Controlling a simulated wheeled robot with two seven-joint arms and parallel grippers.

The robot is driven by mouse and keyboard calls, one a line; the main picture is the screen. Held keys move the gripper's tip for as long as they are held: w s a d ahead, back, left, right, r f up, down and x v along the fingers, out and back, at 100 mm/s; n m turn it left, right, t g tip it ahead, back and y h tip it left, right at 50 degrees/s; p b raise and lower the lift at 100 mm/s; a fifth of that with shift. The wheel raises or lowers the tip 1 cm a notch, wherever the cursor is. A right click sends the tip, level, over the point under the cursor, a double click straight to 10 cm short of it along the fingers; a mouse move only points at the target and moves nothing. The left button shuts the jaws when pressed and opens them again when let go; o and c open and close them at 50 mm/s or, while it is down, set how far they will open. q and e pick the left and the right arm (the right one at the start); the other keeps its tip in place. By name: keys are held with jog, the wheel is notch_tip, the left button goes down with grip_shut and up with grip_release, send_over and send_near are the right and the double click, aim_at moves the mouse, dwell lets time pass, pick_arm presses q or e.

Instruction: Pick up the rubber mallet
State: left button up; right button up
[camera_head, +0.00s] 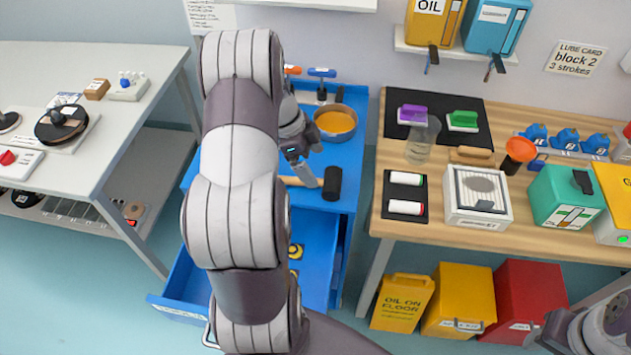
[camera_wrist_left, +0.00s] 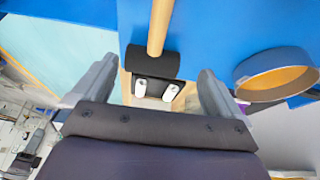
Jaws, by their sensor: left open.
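The rubber mallet (camera_head: 332,183) lies on the blue cart top (camera_head: 349,152) near its front edge, its black head to the right and its wooden handle pointing left. In the left wrist view, the mallet's black head (camera_wrist_left: 152,62) shows between the two fingers, with the handle running up and away. My left gripper (camera_head: 309,176) is over the mallet beside its head; it also shows in the wrist view (camera_wrist_left: 157,72), open and empty. The gripper and forearm cover part of the handle in the head view. My right arm shows at the lower right, but its jaws do not.
A round pan with orange contents (camera_head: 336,122) stands on the cart behind the mallet. Two smaller tools, one with a blue handle (camera_head: 322,73), are at the back. An open blue drawer (camera_head: 318,238) is below. A wooden bench (camera_head: 436,186) stands to the right.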

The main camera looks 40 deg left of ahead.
aim_at(322, 180)
pick_arm(q)
jog(key=shift+d+f, duration=0.15)
jog(key=shift+f, duration=0.15)
jog(key=shift+s+d+f+p, duration=0.15)
jog(key=shift+d+f+p, duration=0.75)
jog(key=shift+f, duration=0.15)
jog(key=shift+a+x, duration=0.2)
jog(key=shift+x, duration=1)
jog(key=shift+w+f, duration=0.25)
jog(key=shift+s+r, duration=0.15)
jog(key=c, duration=1.1)
